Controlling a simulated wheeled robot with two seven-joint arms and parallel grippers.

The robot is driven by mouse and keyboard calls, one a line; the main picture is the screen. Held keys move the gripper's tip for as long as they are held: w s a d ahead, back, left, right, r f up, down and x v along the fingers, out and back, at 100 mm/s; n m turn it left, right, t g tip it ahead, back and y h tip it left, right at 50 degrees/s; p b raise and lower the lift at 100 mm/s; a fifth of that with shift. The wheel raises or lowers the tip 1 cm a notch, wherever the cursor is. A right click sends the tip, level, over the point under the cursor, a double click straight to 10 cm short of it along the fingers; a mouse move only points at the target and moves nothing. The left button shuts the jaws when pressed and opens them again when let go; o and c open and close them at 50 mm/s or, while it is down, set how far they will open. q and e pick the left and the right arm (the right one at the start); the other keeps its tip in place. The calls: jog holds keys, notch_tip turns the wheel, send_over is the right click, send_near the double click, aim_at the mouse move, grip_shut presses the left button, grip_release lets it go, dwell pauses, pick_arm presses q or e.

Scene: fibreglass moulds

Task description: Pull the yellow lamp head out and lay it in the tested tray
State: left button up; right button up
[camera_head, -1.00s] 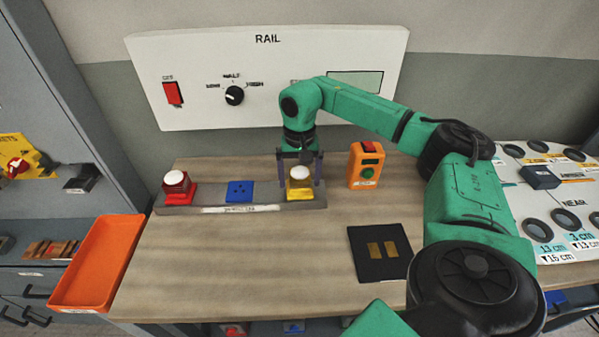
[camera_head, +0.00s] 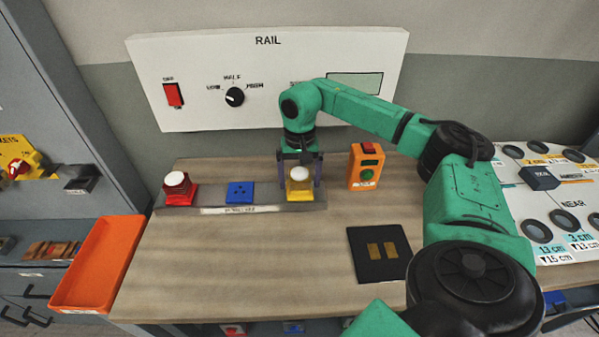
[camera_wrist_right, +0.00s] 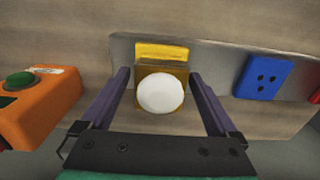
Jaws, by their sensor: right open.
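The yellow lamp head (camera_head: 299,187) with a white dome sits upright at the right end of the grey rail strip (camera_head: 222,209). My right gripper (camera_head: 300,184) is open, its two fingers standing on either side of the lamp head. In the right wrist view the white dome (camera_wrist_right: 160,93) lies between the spread fingers, with visible gaps on both sides. An orange tray (camera_head: 97,264) lies empty at the table's left edge; no label for it is readable. My left gripper is not in view.
A red lamp (camera_head: 179,188) and a blue socket (camera_head: 240,192) share the strip. An orange box with a green button (camera_head: 366,167) stands right of the lamp head. A black pad (camera_head: 379,254) lies front right. The table's front middle is clear.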

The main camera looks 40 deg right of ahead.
aim_at(300, 171)
grip_shut()
jog(key=shift+r+p, duration=2.5)
jog(key=shift+r, duration=0.55)
jog(key=shift+f, duration=0.1)
